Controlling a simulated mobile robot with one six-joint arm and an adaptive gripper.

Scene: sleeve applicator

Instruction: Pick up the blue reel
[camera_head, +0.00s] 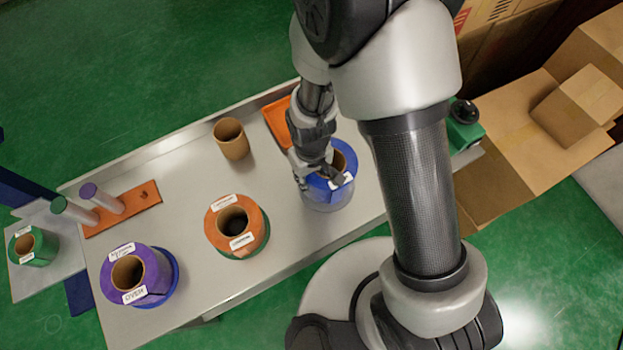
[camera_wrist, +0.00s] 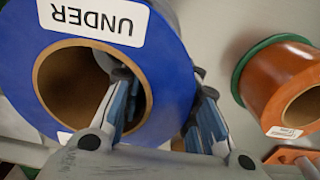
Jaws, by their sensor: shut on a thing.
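The blue reel (camera_head: 326,197) is at the right part of the table in the head view, partly behind my gripper (camera_head: 317,176). In the wrist view the blue reel (camera_wrist: 165,60) fills the left side, with a brown cardboard core and a white label reading UNDER. My gripper (camera_wrist: 165,98) is shut on the reel's wall: one finger is inside the core and the other is outside the rim. The reel looks upright; I cannot tell whether its base touches the table.
An orange reel (camera_head: 222,216) and a purple reel (camera_head: 150,262) stand to the left on the grey table (camera_head: 185,185). An empty cardboard core (camera_head: 232,139) stands behind. An orange tray (camera_head: 278,122) is close behind my gripper. A green reel (camera_head: 32,243) is far left.

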